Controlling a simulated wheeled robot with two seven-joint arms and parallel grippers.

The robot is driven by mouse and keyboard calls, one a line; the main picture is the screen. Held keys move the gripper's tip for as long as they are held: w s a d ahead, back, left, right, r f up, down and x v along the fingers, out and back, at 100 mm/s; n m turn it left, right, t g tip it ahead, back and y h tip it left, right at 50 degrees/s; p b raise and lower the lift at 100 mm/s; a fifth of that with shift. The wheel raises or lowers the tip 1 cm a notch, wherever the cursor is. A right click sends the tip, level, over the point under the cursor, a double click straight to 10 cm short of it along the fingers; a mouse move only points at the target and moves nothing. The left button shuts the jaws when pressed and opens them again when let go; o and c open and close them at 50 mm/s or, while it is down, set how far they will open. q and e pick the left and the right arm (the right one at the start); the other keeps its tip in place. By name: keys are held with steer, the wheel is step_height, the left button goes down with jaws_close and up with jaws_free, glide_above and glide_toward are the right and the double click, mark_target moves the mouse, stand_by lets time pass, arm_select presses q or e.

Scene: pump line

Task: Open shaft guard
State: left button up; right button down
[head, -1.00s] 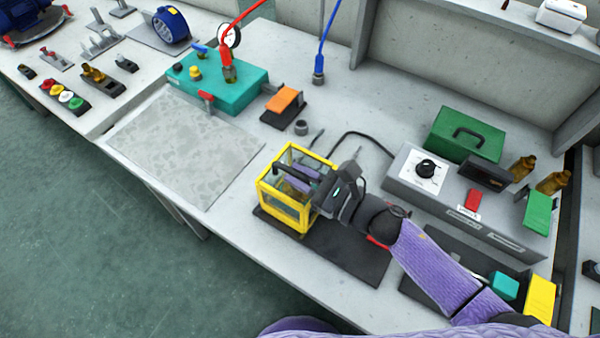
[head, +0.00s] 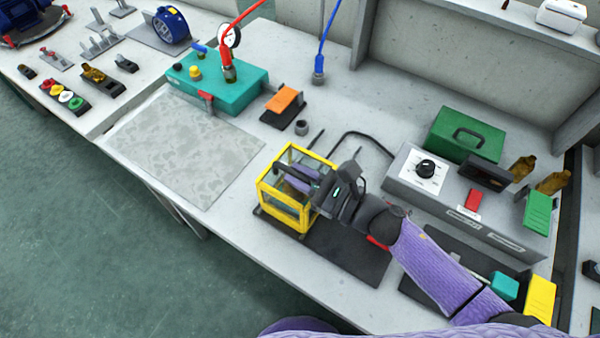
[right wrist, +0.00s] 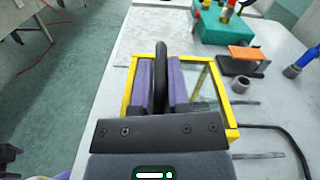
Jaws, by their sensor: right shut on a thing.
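The shaft guard (head: 284,214) is a yellow-framed box with clear panels, standing on a dark base plate on the bench. Its yellow frame and a black handle (right wrist: 160,68) show in the right wrist view. My right gripper (head: 299,182) is at the top of the guard, with its purple fingers on both sides of the handle. In the right wrist view the right gripper (right wrist: 161,80) is shut on this handle. The frame looks down in its closed position, though the hinge is hidden. My left gripper is not in view.
A grey control box (head: 462,205) with a dial and red switch stands right of the guard. A green case (head: 462,140) is behind it. A teal pump block (head: 222,88) and orange pedal (head: 284,101) lie farther back. A mottled mat (head: 185,148) is clear.

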steer(key=w+d+b, duration=0.6)
steer(key=w+b, duration=0.1)
steer(key=w, duration=0.2)
steer(key=shift+d, duration=0.3)
steer(key=c, duration=0.7)
jaws_free()
steer(key=shift+w, duration=0.1)
steer(key=shift+c, duration=0.2)
steer(key=shift+o, duration=0.5)
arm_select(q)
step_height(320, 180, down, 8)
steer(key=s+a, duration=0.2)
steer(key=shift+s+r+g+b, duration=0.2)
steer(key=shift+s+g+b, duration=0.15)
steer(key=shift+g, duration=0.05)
arm_select(e)
steer(key=v, duration=1)
